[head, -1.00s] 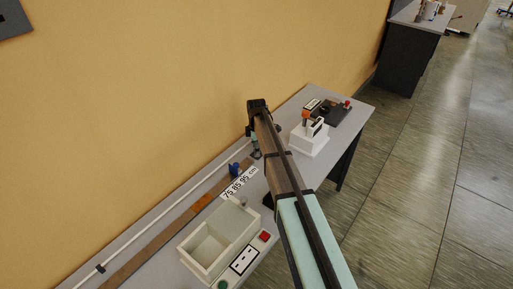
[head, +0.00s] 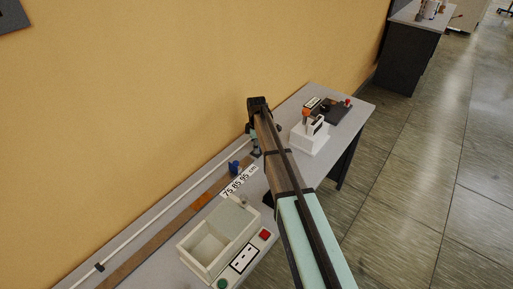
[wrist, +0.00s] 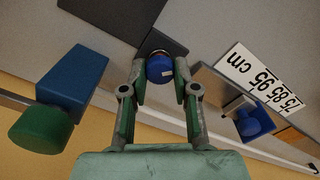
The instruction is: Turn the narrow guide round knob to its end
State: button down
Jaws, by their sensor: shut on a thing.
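In the wrist view, my gripper (wrist: 160,75) is shut on a round blue knob (wrist: 160,68) with a small white mark on its face. The fingers sit on its left and right sides. The knob's dark mount behind it is partly hidden. In the head view, my gripper (head: 256,153) is low over the back part of the bench, and my arm hides much of the spot; the held knob cannot be made out there.
Left in the wrist view, a blue block (wrist: 72,80) carries a green round knob (wrist: 42,129). To the right are another blue part (wrist: 255,122) and the 75 85 95 cm scale (wrist: 258,77). A cream tray (head: 204,268) and white stand (head: 309,140) flank my arm on the bench.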

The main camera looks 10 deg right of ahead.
jog(key=m+b, duration=0.3)
jog(key=m, duration=0.4)
jog(key=shift+f, duration=0.15)
jog(key=m+b, duration=0.1)
jog(key=m, duration=0.5)
jog(key=shift+d+m, duration=0.1)
jog(key=shift+m, duration=0.2)
jog(key=m+b, duration=0.1)
jog(key=m, duration=0.6)
jog(key=shift+b, duration=0.3)
jog(key=m, duration=0.6)
jog(key=shift+d+m+b, duration=0.1)
jog(key=shift+m+b, duration=0.2)
jog(key=c, duration=0.9)
grip_release()
